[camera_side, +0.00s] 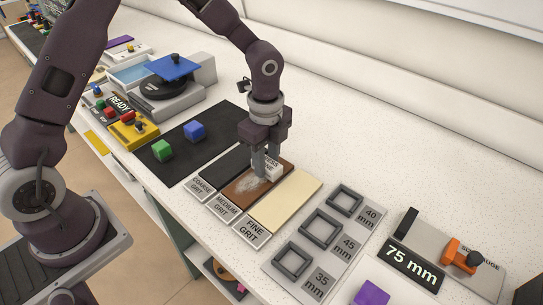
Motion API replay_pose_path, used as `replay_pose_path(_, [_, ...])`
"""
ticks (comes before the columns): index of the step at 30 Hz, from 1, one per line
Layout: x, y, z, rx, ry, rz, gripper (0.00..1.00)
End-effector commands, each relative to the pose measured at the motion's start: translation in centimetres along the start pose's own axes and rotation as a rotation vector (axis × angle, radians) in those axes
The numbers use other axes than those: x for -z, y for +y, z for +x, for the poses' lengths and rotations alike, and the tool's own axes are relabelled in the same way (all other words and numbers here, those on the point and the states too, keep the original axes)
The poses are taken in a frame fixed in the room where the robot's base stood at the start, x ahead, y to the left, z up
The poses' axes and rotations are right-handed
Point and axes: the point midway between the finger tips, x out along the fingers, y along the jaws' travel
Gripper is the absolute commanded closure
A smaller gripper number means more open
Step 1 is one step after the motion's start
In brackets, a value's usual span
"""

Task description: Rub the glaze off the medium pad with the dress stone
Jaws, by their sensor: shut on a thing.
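The medium pad (238,191) is the brown strip in the middle of the three grit pads, with a "MEDIUM GRIT" label at its near end. A pale, whitish smear of glaze (250,184) lies on its surface. My gripper (266,172) points down over the far half of this pad and is shut on the dress stone (272,172). My fingers hide part of the stone and the pad's far end.
The dark coarse pad (217,165) lies left, the cream fine pad (287,200) right. Green (161,150) and blue (194,131) cubes sit on a black mat (182,165). A plate with square frames (321,228) and a 75 mm gauge (411,263) stand right. The back counter is clear.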

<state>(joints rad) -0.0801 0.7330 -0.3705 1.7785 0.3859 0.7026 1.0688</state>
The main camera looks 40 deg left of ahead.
Motion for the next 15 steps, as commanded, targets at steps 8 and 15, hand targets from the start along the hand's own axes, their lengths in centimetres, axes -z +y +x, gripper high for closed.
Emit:
replay_pose_path(8, [0.0,2.2,0.0,0.0,0.0,0.0,1.0])
replay_pose_path(15, [0.0,3.4,0.0,0.001,0.0,0.0,1.0])
